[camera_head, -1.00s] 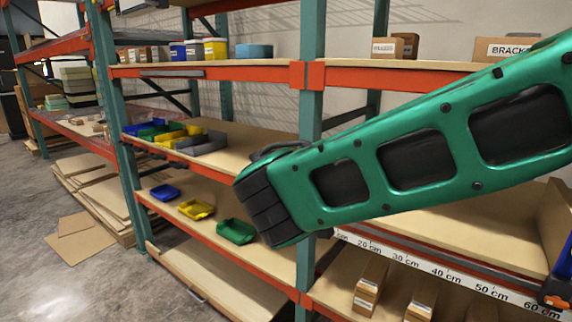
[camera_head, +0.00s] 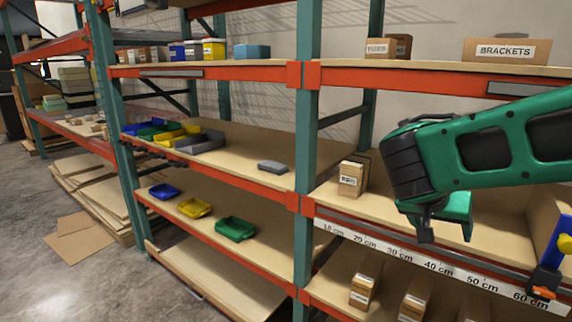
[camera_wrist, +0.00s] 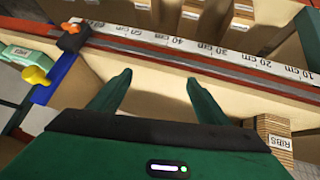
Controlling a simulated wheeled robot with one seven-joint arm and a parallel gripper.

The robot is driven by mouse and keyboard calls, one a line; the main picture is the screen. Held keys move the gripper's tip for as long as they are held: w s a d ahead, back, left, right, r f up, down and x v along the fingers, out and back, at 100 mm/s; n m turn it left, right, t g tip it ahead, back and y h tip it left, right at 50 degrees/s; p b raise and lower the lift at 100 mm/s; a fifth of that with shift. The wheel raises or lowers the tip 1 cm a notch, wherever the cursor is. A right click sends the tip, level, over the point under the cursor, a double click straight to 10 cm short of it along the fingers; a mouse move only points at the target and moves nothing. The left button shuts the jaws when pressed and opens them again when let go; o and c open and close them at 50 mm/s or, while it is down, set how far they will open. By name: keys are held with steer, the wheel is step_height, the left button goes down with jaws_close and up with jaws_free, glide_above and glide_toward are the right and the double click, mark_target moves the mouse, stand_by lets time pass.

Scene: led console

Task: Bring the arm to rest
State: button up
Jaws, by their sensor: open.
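My arm (camera_head: 515,140), green with black panels, reaches in from the right edge in the head view, in front of the shelf rack. My gripper (camera_head: 446,222) points down near the front edge of the right middle shelf (camera_head: 395,205). In the wrist view my gripper (camera_wrist: 157,80) has its two green fingers apart, with nothing between them. The shelf board and its ruler strip (camera_wrist: 190,48) lie beyond the fingertips. Whether the fingers touch the shelf cannot be told.
A small labelled box (camera_head: 351,178) stands left of the gripper. A blue and orange clamp (camera_head: 552,255) is on the shelf edge at right. Boxes (camera_head: 365,285) stand on the shelf below. A teal upright (camera_head: 307,140) is left. Coloured bins (camera_head: 235,229) sit on the left shelves.

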steer(key=s+d+f+g+y, duration=0.4)
steer(key=s+d, duration=0.4)
steer(key=s, duration=0.5)
steer(key=s+f+y, duration=0.1)
steer(key=s+f, duration=0.1)
steer(key=s, duration=0.4)
steer(key=s+a+f+n+y, duration=0.1)
steer(key=s+f+y, duration=0.1)
steer(key=s, duration=0.3)
steer(key=shift+s+a+g, duration=0.3)
steer(key=shift+s+g, duration=0.1)
